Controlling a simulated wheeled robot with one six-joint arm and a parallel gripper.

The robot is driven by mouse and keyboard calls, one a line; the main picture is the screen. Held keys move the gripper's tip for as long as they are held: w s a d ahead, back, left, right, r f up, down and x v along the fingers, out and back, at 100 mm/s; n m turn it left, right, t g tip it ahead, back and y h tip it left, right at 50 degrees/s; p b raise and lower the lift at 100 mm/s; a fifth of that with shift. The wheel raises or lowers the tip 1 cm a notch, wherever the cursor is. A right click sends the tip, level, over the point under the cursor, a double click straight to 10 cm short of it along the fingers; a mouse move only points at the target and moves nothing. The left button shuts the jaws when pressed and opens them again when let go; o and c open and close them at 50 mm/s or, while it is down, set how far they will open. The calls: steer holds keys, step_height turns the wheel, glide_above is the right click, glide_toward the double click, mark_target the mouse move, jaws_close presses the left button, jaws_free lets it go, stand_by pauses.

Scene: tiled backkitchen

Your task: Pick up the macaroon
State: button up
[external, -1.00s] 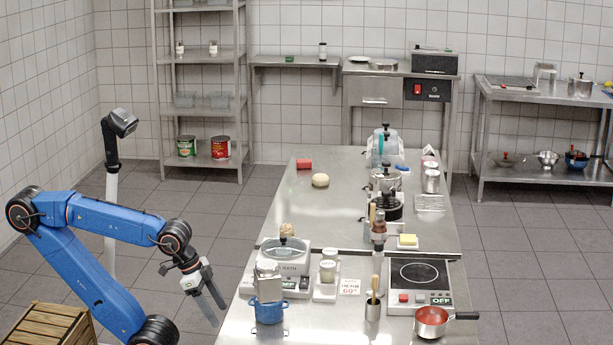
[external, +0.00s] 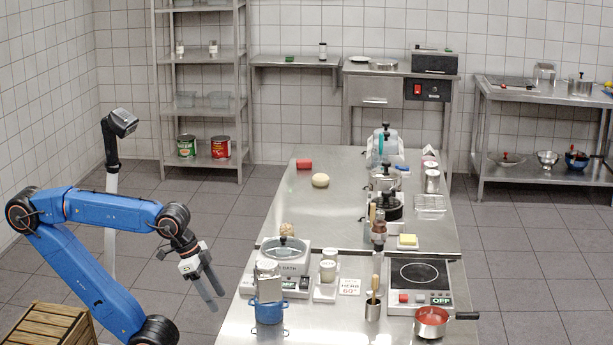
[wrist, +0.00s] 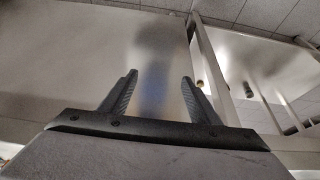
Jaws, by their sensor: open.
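My gripper (external: 216,301) hangs open and empty, pointing down beside the left edge of the long steel table (external: 285,200). The wrist view also shows the gripper (wrist: 160,77), with its two dark fingers apart and nothing between them. I cannot tell for sure which thing is the macaroon. A small tan, rough round thing (external: 287,229) sits behind the water bath, partly hidden by it. A smooth cream ball (external: 320,180) lies farther back on the open table. Both are up and to the right of my gripper, well apart from it.
The water bath (external: 286,248), a blue pot (external: 268,312) and a metal canister (external: 267,284) crowd the near left table edge. A hot plate (external: 418,278) stands at right. The table's back left is mostly clear.

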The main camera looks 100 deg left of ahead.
step_height(320, 180, up, 24)
steer(key=f, duration=0.1)
steer(key=w+a+f+n+h, duration=0.2)
steer(key=w+a+n+h, duration=0.5)
steer(key=a+n, duration=0.85)
steer(key=s+a+r+n+t, duration=0.1)
steer(key=s+a+n+t, duration=0.15)
steer(key=a+n, duration=0.5)
steer(key=s+a+r+n+t, duration=0.1)
steer(key=a+n+t, duration=0.4)
steer(key=a, duration=0.4)
steer(key=n+g, duration=0.1)
glide_toward(282, 227)
steer(key=shift+h, duration=0.3)
steer(key=w+f, duration=0.1)
steer(key=w, duration=0.1)
steer(key=w+f, duration=0.1)
steer(key=shift+w+d+f, duration=0.1)
steer(key=shift+w+f, duration=0.25)
steer(key=shift+w, duration=0.05)
steer(key=x, duration=0.3)
steer(key=shift+d+f, duration=0.15)
steer(key=shift+f, duration=0.15)
steer(key=shift+x, duration=0.9)
